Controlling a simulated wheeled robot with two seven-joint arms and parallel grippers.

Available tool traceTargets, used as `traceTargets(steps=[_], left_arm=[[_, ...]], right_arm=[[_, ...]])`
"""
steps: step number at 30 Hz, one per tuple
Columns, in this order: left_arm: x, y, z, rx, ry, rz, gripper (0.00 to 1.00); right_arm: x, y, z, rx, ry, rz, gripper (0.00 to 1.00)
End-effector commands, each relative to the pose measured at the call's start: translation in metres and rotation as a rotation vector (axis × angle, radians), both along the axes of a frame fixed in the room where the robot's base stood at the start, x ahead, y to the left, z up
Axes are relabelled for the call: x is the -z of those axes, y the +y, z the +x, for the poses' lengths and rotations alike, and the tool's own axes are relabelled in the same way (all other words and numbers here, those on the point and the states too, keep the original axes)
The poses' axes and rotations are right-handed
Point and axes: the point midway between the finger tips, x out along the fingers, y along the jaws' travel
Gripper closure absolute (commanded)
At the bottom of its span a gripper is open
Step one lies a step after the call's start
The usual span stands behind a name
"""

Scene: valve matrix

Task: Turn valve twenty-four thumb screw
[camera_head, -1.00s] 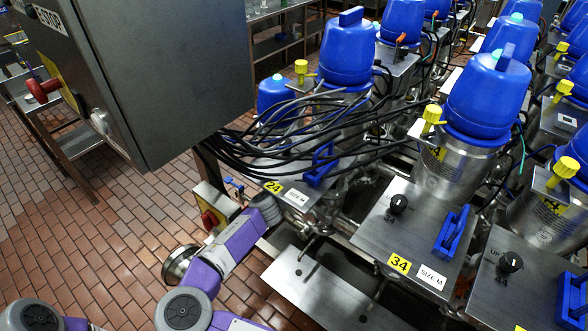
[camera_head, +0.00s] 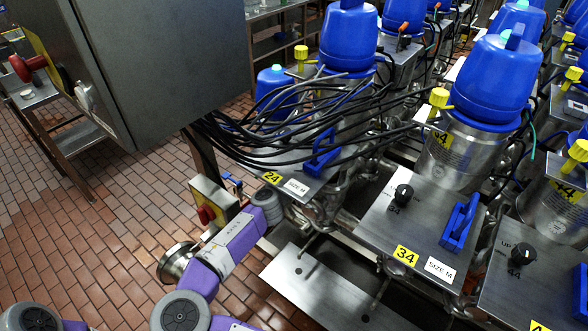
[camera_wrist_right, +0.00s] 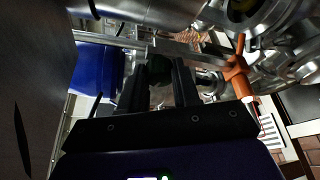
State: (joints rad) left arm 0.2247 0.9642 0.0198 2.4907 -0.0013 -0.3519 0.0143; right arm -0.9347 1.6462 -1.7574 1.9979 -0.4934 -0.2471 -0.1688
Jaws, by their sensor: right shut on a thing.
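Valve twenty-four's plate, with its yellow 24 label (camera_head: 272,178) and a blue handle (camera_head: 321,152), sits near the middle of the head view below black cables. My purple right arm reaches up to the plate's front left edge; its gripper is hidden there. In the right wrist view my right gripper (camera_wrist_right: 160,80) has two black fingers, shut on a small dark part between them. That part is mostly hidden, so I cannot make out the thumb screw's shape. My left gripper is in neither view.
A grey cabinet (camera_head: 165,60) hangs close at the upper left. Valve thirty-four's plate (camera_head: 375,215) is to the right. In the wrist view a blue part (camera_wrist_right: 93,70) is left of the fingers and an orange part (camera_wrist_right: 238,78) right. Metal pipes cross above.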

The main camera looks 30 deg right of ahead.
Motion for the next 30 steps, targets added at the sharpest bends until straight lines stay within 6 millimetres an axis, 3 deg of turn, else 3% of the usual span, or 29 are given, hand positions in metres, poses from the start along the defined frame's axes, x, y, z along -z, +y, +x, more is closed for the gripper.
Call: traceTargets(steps=[1, 3, 18, 24, 30], left_arm=[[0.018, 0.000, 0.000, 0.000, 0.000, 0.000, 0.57], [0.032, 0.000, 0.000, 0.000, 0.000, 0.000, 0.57], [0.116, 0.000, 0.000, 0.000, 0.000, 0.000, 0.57], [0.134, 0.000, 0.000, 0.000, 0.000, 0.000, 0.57], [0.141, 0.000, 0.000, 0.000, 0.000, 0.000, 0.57]], right_arm=[[0.008, 0.000, 0.000, 0.000, -0.042, 0.018, 0.99], [0.009, 0.000, 0.000, 0.000, -0.103, 0.042, 0.99], [0.010, 0.000, 0.000, -0.001, -0.539, 0.223, 0.99], [0.009, 0.000, 0.000, -0.001, -0.713, 0.293, 0.99], [0.007, 0.001, 0.001, -0.003, -0.885, 0.364, 0.99]])
